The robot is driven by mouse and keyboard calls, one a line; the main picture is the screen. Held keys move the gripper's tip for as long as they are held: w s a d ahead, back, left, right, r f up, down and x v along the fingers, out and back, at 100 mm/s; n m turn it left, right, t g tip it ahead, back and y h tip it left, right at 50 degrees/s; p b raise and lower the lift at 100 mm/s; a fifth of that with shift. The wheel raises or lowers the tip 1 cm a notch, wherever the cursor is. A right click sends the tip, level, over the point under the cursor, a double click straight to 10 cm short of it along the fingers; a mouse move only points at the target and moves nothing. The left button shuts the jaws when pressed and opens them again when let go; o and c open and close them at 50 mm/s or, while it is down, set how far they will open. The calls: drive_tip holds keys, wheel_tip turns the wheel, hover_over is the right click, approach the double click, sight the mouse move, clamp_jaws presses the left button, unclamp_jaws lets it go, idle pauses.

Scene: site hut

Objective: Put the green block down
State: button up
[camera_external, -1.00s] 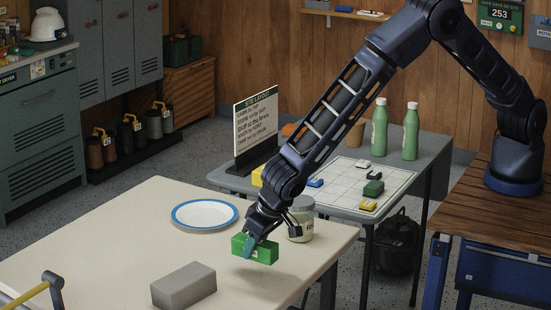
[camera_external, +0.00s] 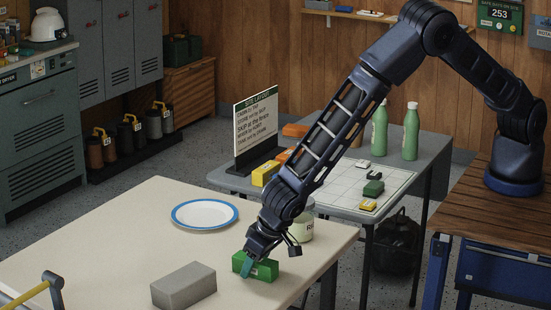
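The green block (camera_external: 268,270) is at the near right part of the cream table (camera_external: 110,235), low at the tabletop. I cannot tell for sure whether its underside touches the table. My gripper (camera_external: 250,265) points down over the block, with a teal finger across its near side; it appears shut on the block. The far finger is hidden.
A grey block (camera_external: 184,286) lies just left of the green block. A blue-rimmed plate (camera_external: 204,214) is farther back. A jar (camera_external: 305,229) stands behind my gripper, partly hidden. The table's right edge is close by.

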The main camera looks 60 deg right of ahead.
drive_tip(key=shift+r, duration=0.1)
drive_tip(key=v, duration=1.2)
drive_tip(key=shift+r, duration=0.1)
